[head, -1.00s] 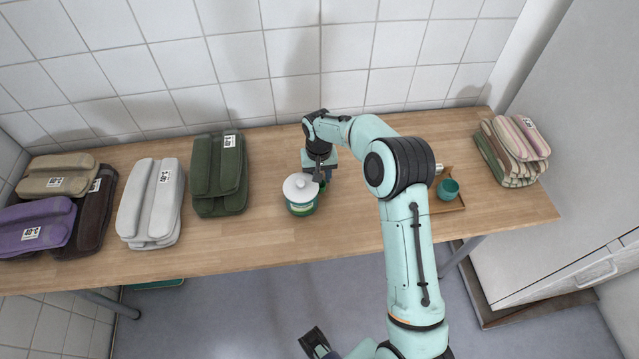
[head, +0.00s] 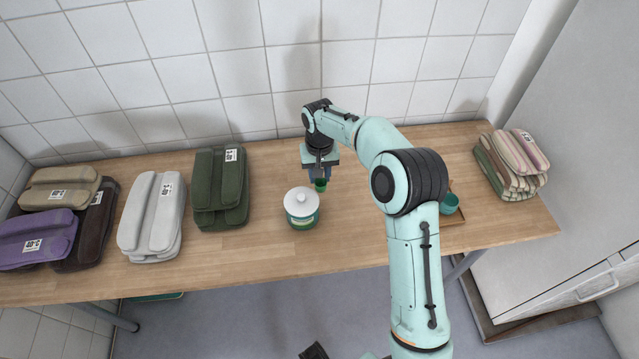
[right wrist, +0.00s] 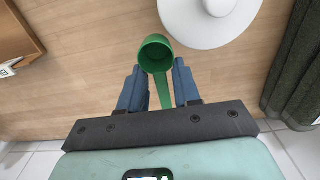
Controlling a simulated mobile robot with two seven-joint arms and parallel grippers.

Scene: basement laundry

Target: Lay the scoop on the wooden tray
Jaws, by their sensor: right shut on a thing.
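My right gripper (head: 320,174) is shut on the green scoop (head: 321,186), behind and right of the canister. In the right wrist view the scoop's round bowl (right wrist: 156,55) extends past the fingertips (right wrist: 158,74), with its handle between the blue fingers. The scoop appears to be above the table. The wooden tray (head: 456,221) is at the right, mostly hidden behind my right arm; its edge also shows in the right wrist view (right wrist: 22,28). A dark part at the bottom edge may be my left gripper (head: 314,351); its jaws are unclear.
A green canister with a white lid (head: 302,208) stands close to the scoop. A teal cup (head: 449,204) is at the tray. Folded towels (head: 219,188) line the left side, and a striped stack (head: 511,164) sits at the right end. Bare tabletop (head: 350,235) lies between canister and tray.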

